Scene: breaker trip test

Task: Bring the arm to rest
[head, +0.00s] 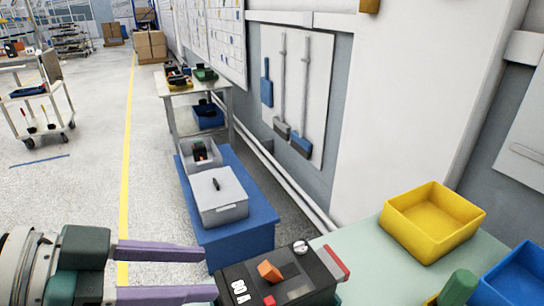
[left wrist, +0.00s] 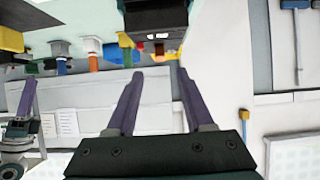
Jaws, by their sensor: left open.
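My left gripper (head: 205,272) reaches in from the lower left of the head view, its two purple fingers apart with nothing between them. The fingertips are close to the left side of a black breaker (head: 310,268) marked "80 A", which has an orange lever (head: 269,271). Whether they touch it is unclear. In the left wrist view the open fingers (left wrist: 160,76) point toward a dark block, seemingly the breaker (left wrist: 155,20). A purple finger at that view's left edge appears to be my right gripper (left wrist: 28,98); its opening cannot be judged.
A pale green bench (head: 365,262) holds a yellow bin (head: 433,222), a blue bin (head: 520,280) and a green cylindrical handle (head: 459,288) at the right. Grey boxes (head: 219,204) stand on a blue base beyond the breaker. Open floor (head: 70,195) lies to the left.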

